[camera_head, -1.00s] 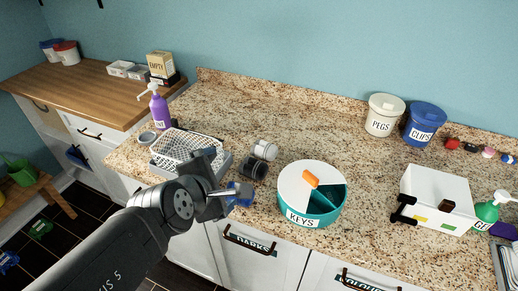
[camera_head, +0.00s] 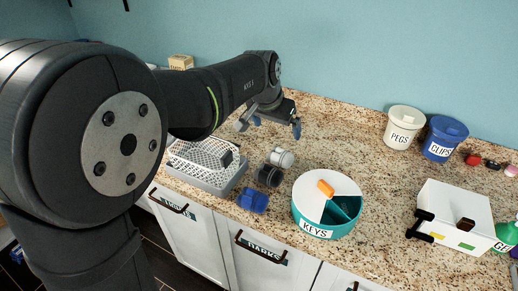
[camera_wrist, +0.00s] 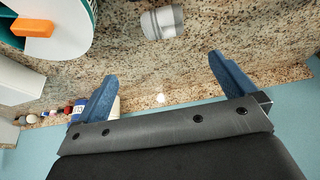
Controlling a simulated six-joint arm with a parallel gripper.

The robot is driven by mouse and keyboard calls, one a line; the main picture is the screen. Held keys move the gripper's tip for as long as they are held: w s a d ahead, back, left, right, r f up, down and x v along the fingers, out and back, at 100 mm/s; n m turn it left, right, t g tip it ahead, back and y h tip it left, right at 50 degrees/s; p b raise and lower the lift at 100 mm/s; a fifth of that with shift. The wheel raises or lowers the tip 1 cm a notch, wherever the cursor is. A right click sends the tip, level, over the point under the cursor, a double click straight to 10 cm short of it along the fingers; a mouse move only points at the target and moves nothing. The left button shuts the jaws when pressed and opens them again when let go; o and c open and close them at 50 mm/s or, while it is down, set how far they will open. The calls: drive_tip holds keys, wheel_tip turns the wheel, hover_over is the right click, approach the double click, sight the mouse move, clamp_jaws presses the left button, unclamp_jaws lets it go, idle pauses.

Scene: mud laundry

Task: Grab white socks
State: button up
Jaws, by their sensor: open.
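The white socks (camera_head: 280,158), a rolled white-and-grey bundle, lie on the granite counter, right of the white mesh basket and just behind a dark bundle. They also show at the top middle of the wrist view (camera_wrist: 162,23). My gripper (camera_head: 277,124) is open and empty, behind the white socks in the head view. In the wrist view its blue fingertips (camera_wrist: 162,72) are spread wide, with the socks beyond them and between their lines, apart from both. My arm covers the left of the head view.
A dark bundle (camera_head: 268,176) and a blue bundle (camera_head: 253,200) lie nearby. The mesh basket (camera_head: 207,165) is left; the teal KEYS container (camera_head: 327,220) is right. PEGS (camera_head: 404,127) and CLIPS (camera_head: 445,138) tubs stand at the back right. The counter behind the KEYS container is clear.

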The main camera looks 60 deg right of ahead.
sight(281, 152)
drive_tip(key=x, duration=1.2)
drive_tip(key=shift+w+x, duration=0.15)
drive_tip(key=shift+x, duration=1.25)
drive_tip(key=shift+w+x, duration=0.2)
drive_tip(key=shift+x, duration=1.2)
drive_tip(key=shift+a, duration=0.15)
drive_tip(key=c, duration=1)
